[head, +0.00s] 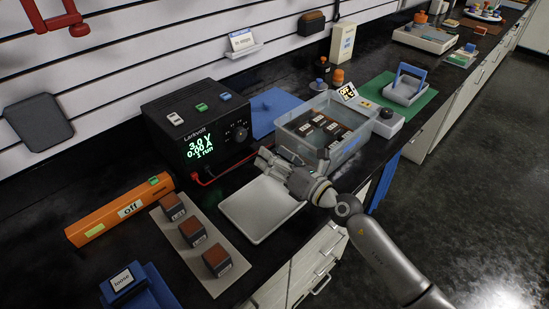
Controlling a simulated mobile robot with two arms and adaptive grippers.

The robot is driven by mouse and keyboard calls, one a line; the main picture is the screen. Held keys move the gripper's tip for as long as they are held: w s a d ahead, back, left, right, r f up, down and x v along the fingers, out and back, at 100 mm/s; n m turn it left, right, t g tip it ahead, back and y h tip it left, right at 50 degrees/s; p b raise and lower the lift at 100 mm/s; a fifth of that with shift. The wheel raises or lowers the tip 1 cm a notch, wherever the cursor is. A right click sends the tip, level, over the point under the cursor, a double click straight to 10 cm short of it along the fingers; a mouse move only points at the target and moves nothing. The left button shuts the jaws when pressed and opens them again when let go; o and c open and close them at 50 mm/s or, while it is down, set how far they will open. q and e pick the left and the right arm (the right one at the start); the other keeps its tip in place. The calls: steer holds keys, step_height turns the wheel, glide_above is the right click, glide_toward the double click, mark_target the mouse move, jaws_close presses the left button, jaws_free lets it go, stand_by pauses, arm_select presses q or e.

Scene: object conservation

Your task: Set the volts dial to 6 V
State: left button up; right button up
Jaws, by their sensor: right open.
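The black power supply (203,122) stands on the dark bench against the slatted wall. Its green display (194,137) reads 3.0 V, 0.00 A and a third line that looks like "1 run". A round dark dial (240,134) sits on the right of its front face. My right gripper (268,158) is open and empty, a little in front and to the right of the dial, above the bench near the pale tray. It appears apart from the dial. My left gripper is not in the picture.
A pale tray (262,212) lies below my right gripper. Red and black leads (205,182) run from the supply. A clear tank (350,137) stands just right. An orange "off" unit (120,211) and a strip with brown-topped blocks (216,283) are at left.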

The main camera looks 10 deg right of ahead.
mark_target(242, 135)
steer(key=n+b, duration=0.1)
steer(key=n, duration=0.2)
steer(key=shift+n, duration=0.8)
steer(key=shift+w+a+r, duration=0.1)
steer(key=shift+w+a, duration=0.05)
steer(key=shift+w+a+n, duration=0.25)
steer(key=shift+w+n, duration=0.05)
steer(key=shift+w, duration=0.05)
steer(key=b+x, duration=0.1)
steer(key=x, duration=0.8)
steer(key=shift+w+a, duration=0.15)
steer(key=shift+w, duration=0.1)
steer(key=c, duration=1)
